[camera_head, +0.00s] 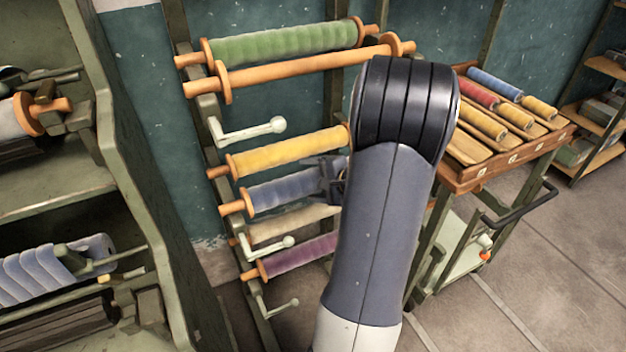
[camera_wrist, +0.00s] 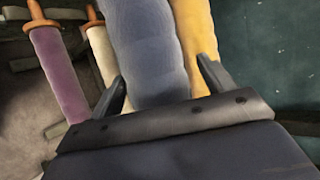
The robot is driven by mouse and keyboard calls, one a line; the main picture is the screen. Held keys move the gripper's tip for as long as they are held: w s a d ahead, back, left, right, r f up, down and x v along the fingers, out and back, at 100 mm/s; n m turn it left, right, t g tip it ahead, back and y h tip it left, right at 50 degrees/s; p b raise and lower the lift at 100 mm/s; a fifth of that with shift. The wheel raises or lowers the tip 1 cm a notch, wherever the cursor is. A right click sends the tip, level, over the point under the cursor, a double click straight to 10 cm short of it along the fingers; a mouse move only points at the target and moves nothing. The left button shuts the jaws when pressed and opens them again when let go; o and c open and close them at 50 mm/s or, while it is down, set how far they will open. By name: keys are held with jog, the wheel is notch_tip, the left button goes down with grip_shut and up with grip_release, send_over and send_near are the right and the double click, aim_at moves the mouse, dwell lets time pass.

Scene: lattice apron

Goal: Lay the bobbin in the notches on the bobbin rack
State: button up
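The bobbin rack (camera_head: 212,130) is a tall green frame holding several wound bobbins on orange spindles. A blue-grey bobbin (camera_head: 283,191) sits there between a yellow bobbin (camera_head: 285,153) above and a cream bobbin (camera_head: 290,224) below. My gripper (camera_head: 328,182) is at the blue-grey bobbin's right part, its tips partly hidden by my arm. In the wrist view, the fingers of my gripper (camera_wrist: 160,72) are spread on either side of the blue-grey bobbin (camera_wrist: 150,45), with narrow gaps showing. Which bobbin is the task's, and the notches under it, I cannot tell.
A purple bobbin (camera_head: 300,255) is lower on the rack; a green one (camera_head: 285,43) and a bare spindle (camera_head: 305,68) are at the top. Pale pegs (camera_head: 250,130) stick out. A cart (camera_head: 515,160) with spools stands right, a green machine (camera_head: 60,180) left.

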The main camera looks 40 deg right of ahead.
jog(key=shift+o, duration=0.3)
jog(key=v, duration=1)
jog(key=shift+s+r+b, duration=0.2)
jog(key=shift+s+b, duration=0.1)
jog(key=shift+s, duration=0.05)
jog(key=x, duration=1.1)
jog(key=shift+p, duration=0.4)
jog(key=shift+s+d+r+p, duration=0.1)
jog(key=shift+s+r+p, duration=0.1)
jog(key=shift+p, duration=0.25)
jog(key=shift+w, duration=0.1)
